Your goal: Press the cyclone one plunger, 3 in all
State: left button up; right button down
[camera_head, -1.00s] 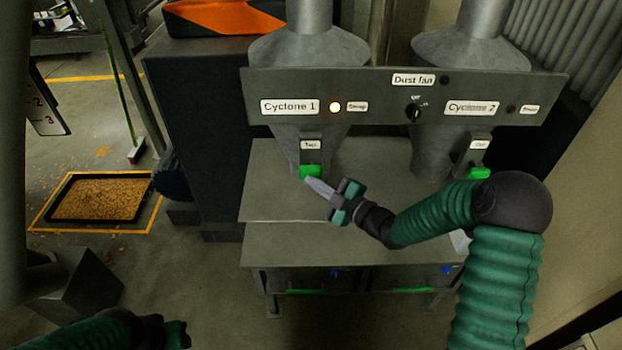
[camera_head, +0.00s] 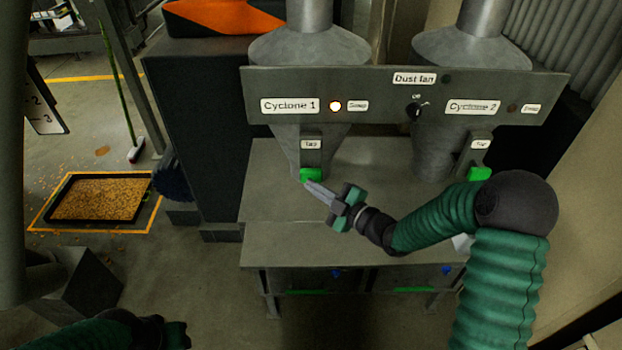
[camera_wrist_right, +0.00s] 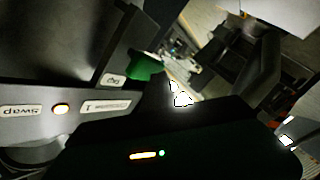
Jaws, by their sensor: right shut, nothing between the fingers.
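The cyclone 1 plunger is a green block (camera_head: 311,175) under a small tap label, below the Cyclone 1 panel sign (camera_head: 289,106). It also shows in the right wrist view as a green knob (camera_wrist_right: 147,66). The lamp beside the sign (camera_head: 335,106) glows. My right gripper (camera_head: 308,184) is shut and empty, its tips right at the lower edge of the green block; I cannot tell whether they touch it. My left gripper (camera_head: 178,335) is at the bottom left, dark, and its jaws cannot be made out.
A second green plunger (camera_head: 479,174) sits under Cyclone 2 (camera_head: 473,107), beyond my right forearm. A dust fan switch (camera_head: 414,112) is on the panel between them. The grey bench top (camera_head: 290,236) below is clear. A tray of pellets (camera_head: 98,200) lies on the floor at left.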

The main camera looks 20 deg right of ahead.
jog(key=shift+s+a, duration=0.1)
jog(key=shift+s, duration=0.35)
jog(key=s, duration=0.2)
jog(key=s+a, duration=0.1)
jog(key=s, duration=0.1)
jog(key=shift+s+a+b, duration=0.2)
jog(key=shift+s+b, duration=0.1)
jog(key=shift+s, duration=0.1)
dwell(2.2)
jog(key=s+p, duration=0.2)
jog(key=p, duration=0.2)
jog(key=s+a+p, duration=0.1)
jog(key=p, duration=0.3)
jog(key=shift+s+p, duration=0.35)
